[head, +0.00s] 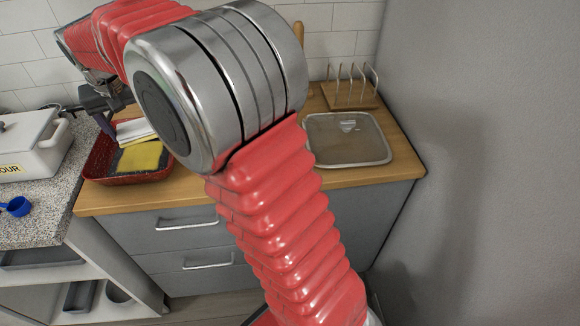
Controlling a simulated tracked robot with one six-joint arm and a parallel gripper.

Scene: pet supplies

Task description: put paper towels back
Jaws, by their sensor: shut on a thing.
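My gripper (104,110) is at the upper left, above the back left edge of a red basket (126,179). It is shut on a narrow dark purple thing (107,124), which shows only in small part, so I cannot tell what it is. The basket stands on the wooden counter and holds a yellow and dark item (140,157) and a white item (134,130). I cannot make out paper towels for sure. My red arm and its metal joint hide the middle of the counter.
A white lidded box (35,146) and a blue scoop (17,206) are on the speckled counter at left. A grey tray (347,139) and a wooden rack (350,92) are on the right of the wooden counter (385,172). A grey wall (490,150) bounds the right.

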